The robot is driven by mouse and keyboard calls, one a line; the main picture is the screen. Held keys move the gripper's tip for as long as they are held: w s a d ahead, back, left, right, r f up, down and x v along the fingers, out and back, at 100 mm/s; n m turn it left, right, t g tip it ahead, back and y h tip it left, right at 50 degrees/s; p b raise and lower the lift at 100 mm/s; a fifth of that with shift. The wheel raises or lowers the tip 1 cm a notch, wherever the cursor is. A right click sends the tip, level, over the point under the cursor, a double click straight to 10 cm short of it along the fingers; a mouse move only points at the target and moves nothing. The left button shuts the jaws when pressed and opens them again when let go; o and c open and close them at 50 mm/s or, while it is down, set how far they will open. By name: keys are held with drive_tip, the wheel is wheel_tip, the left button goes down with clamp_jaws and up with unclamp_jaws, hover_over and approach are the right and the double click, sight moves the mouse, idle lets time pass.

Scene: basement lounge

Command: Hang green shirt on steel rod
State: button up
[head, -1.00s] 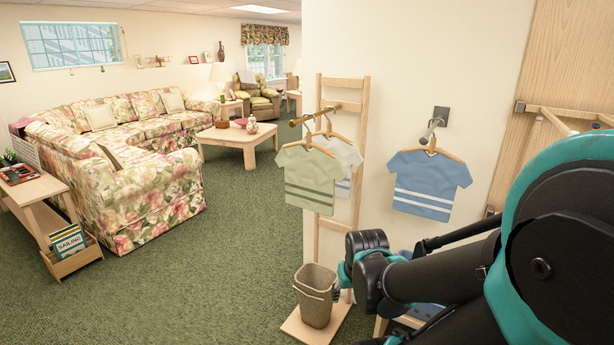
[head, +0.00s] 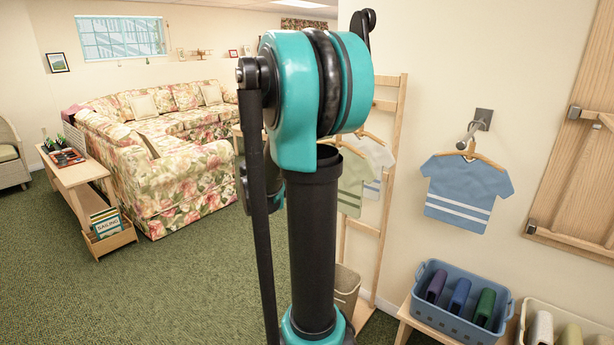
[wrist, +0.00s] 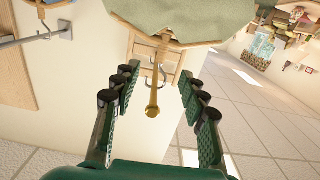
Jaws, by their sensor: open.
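The green shirt (head: 350,187) hangs on a wooden hanger beside the wooden ladder frame, partly hidden by my arm in the head view. In the wrist view, which looks inverted, its green cloth (wrist: 190,18) fills the top. A brass rod (wrist: 153,98) with a round end points between my fingers, and a hanger hook shows beside it. My gripper (wrist: 156,112) is open and empty, its fingers apart on both sides of the rod end. The steel rod (head: 468,136) juts from the wall at right, with a blue shirt (head: 467,192) on it; it also shows in the wrist view (wrist: 28,40).
A white shirt (head: 378,160) hangs behind the green one. A wicker bin (head: 346,287) stands at the ladder frame's (head: 390,190) foot. A blue basket (head: 460,300) and a cream basket (head: 565,325) sit below the steel rod.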

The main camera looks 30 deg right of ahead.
drive_tip(key=shift+w+r+x, duration=0.1)
drive_tip(key=shift+x, duration=2.75)
drive_tip(key=shift+w+r+x, duration=0.1)
drive_tip(key=shift+x, duration=2.8)
drive_tip(key=shift+w+r+x, duration=0.1)
drive_tip(key=shift+r+x, duration=0.05)
drive_tip(key=shift+x, duration=2.7)
drive_tip(key=shift+a, duration=0.15)
clamp_jaws()
